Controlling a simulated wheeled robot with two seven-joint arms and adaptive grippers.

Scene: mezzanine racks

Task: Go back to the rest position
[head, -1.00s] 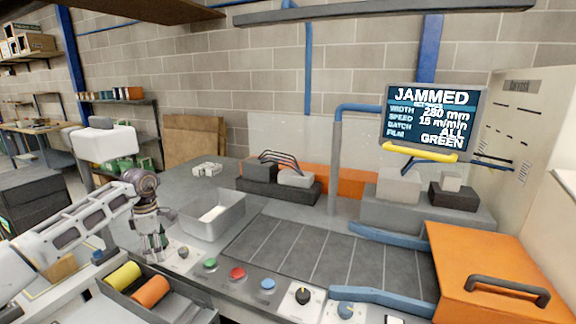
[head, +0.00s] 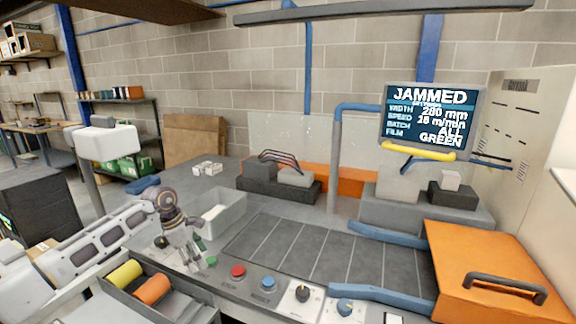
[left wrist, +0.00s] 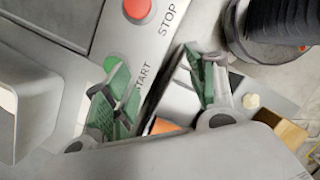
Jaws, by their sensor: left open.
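My left gripper (head: 196,256) hangs low over the left part of the control panel, beside the green button (head: 210,261). Its arm comes in from the left. In the left wrist view the two green-padded fingers (left wrist: 160,88) are spread apart with nothing between them. The green button also shows there (left wrist: 111,64), close beside one finger, with the START label near it. I cannot tell whether the finger touches the panel. My right gripper is in neither view.
A grey metal bin (head: 232,217) stands just behind the gripper. A tray with a yellow roll (head: 124,274) and an orange roll (head: 152,289) is in front. The screen (head: 430,122) reads JAMMED.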

